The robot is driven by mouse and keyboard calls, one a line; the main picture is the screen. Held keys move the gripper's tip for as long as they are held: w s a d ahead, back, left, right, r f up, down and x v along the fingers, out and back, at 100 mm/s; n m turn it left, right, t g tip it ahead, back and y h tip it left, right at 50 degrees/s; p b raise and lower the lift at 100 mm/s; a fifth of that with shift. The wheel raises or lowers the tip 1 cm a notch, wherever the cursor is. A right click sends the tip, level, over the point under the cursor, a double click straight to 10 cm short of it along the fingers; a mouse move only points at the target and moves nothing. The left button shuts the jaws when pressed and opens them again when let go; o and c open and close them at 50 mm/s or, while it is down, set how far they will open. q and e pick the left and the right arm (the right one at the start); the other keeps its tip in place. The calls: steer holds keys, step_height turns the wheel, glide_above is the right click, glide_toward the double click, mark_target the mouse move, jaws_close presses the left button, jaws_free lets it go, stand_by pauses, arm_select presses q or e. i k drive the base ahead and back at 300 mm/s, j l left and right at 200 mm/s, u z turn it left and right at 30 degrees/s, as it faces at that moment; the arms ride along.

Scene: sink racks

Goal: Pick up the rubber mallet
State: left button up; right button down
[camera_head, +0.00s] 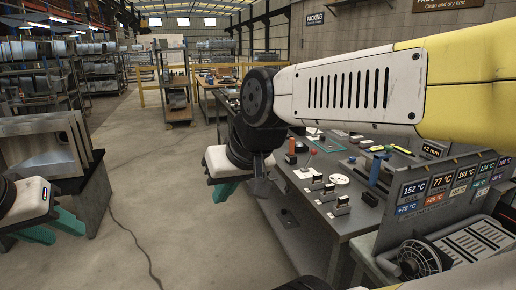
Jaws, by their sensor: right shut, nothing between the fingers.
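I cannot pick out the rubber mallet with certainty among the small items on the workbench (325,225). My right gripper (224,192) has a white body and teal fingers. It is shut and empty, left of the bench's near edge, over the floor. My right arm crosses the upper right and hides part of the bench. My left gripper (62,238) is at the left edge with its teal fingers apart. It is open and empty, in front of the metal stand at left.
A panel of temperature labels (450,188) stands at the bench's right. A blue upright item (376,167) and several small blocks lie on the bench. A metal box (42,148) sits on a dark stand at left. The middle floor is clear except for a cable (140,243).

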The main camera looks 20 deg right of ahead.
mark_target(291, 159)
steer(key=i+z, duration=0.4)
steer(key=i, duration=0.15)
steer(key=i+j+z, duration=0.8)
steer(key=i, duration=0.2)
steer(key=i+j+z, duration=0.2)
steer(key=z, duration=0.25)
steer(key=i+j+z, duration=0.55)
steer(key=j+z, duration=0.2)
steer(key=z, duration=0.15)
steer(key=i+j+z, duration=0.1)
steer(key=j+z, duration=0.5)
steer(key=j, duration=0.3)
steer(key=u, duration=0.45)
